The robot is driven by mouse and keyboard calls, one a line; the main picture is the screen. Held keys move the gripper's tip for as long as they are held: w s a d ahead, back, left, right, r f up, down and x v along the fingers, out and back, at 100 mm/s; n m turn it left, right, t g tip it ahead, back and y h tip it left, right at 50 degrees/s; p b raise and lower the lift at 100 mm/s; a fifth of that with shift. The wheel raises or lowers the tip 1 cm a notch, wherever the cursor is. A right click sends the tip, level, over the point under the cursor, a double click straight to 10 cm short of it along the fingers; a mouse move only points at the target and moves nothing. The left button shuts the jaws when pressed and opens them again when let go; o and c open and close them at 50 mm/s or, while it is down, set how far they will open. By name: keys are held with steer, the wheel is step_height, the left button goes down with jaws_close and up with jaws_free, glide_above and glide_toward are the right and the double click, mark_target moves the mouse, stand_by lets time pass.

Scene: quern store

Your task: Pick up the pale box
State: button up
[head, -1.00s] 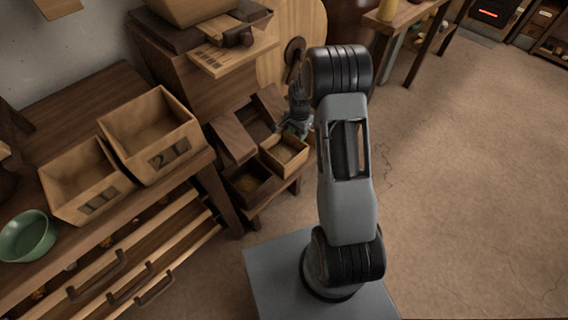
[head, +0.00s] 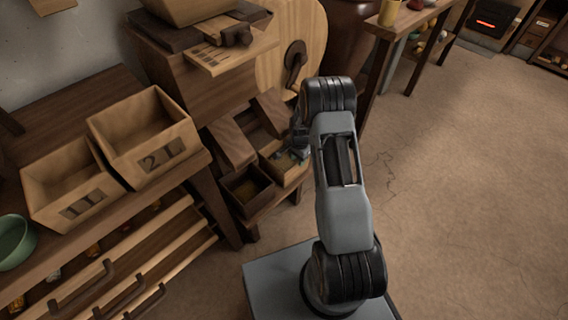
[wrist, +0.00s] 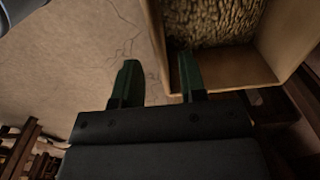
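The pale box (head: 289,174) is an open-topped light wooden box on a low dark stand, to the left of my arm in the head view. In the wrist view, the pale box (wrist: 262,66) fills the upper right and holds a grainy, straw-coloured fill. My gripper (wrist: 158,60) is open, with its two dark green fingers apart. The box's left wall shows between them, with the right finger on the inner side and the left finger outside. I cannot tell whether either finger touches the wall. In the head view my gripper (head: 297,148) is small and partly hidden by my arm.
A darker box (head: 247,190) stands just left of the pale one, with dark wooden lids or boxes (head: 232,143) behind. Floor on the right is clear.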

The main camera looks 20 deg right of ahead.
steer(key=b, duration=0.2)
glide_above(297, 176)
steer(key=f, duration=0.5)
steer(key=shift+w+d+f, duration=0.1)
steer(key=shift+w+f, duration=0.2)
steer(key=shift+f, duration=0.1)
jaws_close()
steer(key=shift+r, duration=0.1)
